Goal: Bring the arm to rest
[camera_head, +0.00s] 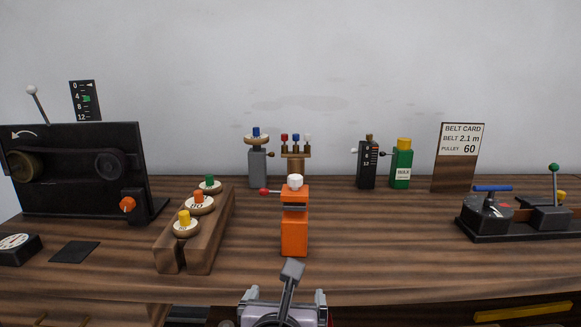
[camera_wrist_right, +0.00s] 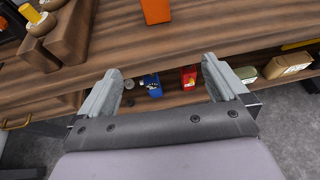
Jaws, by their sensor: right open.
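My right gripper (camera_head: 285,296) is at the bottom middle of the head view, in front of the table's front edge. In the right wrist view its two grey fingers (camera_wrist_right: 165,82) are spread wide, with nothing held between them. An orange device (camera_head: 294,232) with a white top and a red-knobbed side lever stands upright on the table, beyond the gripper and apart from it. Its lower orange part also shows at the top of the wrist view (camera_wrist_right: 155,10). My left gripper is not in view.
The wooden table (camera_head: 370,240) has bare room right of the orange device. A wooden block with pulleys (camera_head: 205,245) and a black belt machine (camera_head: 75,170) stand left; a black device (camera_head: 487,215) stands right. Below the table edge are a blue box (camera_wrist_right: 152,85) and a red box (camera_wrist_right: 189,77).

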